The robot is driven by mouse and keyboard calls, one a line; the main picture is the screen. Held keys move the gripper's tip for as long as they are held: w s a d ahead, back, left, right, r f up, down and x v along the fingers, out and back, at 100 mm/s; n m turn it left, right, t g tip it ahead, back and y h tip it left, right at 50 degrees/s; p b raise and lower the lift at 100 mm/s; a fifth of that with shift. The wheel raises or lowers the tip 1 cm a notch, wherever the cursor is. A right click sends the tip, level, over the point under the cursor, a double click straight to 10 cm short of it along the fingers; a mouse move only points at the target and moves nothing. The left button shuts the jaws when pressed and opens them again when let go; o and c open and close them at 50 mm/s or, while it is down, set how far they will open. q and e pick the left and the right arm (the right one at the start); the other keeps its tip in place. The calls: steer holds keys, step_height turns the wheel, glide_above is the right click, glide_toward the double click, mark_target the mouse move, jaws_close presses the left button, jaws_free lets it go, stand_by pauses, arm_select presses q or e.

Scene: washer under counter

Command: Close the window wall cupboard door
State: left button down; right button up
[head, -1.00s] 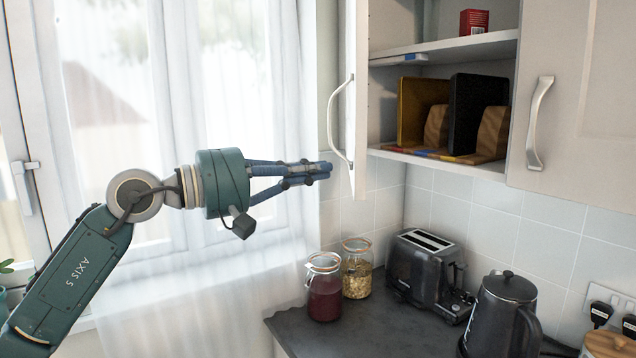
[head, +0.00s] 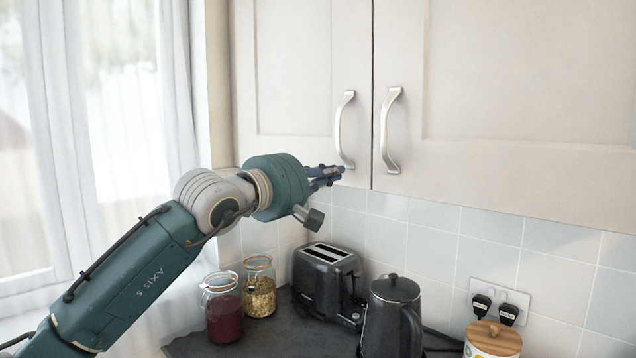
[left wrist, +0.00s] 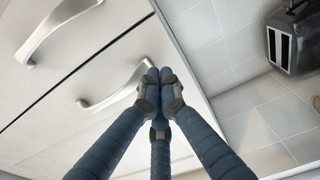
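The window wall cupboard door (head: 300,60) is the left door of the wall cupboard and lies flush beside the right door (head: 520,90), with only a thin seam between them. Its curved metal handle (head: 345,130) is near the seam. My left gripper (head: 341,171) is at the door's lower right corner, by the handle's lower end. In the left wrist view its fingers (left wrist: 158,78) are drawn together at the tips, beside the handle (left wrist: 118,90), with nothing seen between them. Whether the tips touch the door is unclear. My right gripper is not in view.
Below, on the dark counter (head: 265,340), stand two glass jars (head: 224,312), a toaster (head: 328,280), a kettle (head: 392,318) and a wooden-lidded canister (head: 492,340). A curtained window (head: 80,130) is at the left.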

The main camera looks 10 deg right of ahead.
arm_select(q)
steer(key=shift+w+d+r+n+t+y, duration=0.2)
steer(key=shift+w+d+n+t+y, duration=0.25)
steer(key=shift+w+d, duration=0.25)
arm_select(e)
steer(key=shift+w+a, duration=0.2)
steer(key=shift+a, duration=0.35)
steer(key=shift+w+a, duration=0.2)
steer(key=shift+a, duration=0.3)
arm_select(q)
steer(key=shift+d, duration=0.1)
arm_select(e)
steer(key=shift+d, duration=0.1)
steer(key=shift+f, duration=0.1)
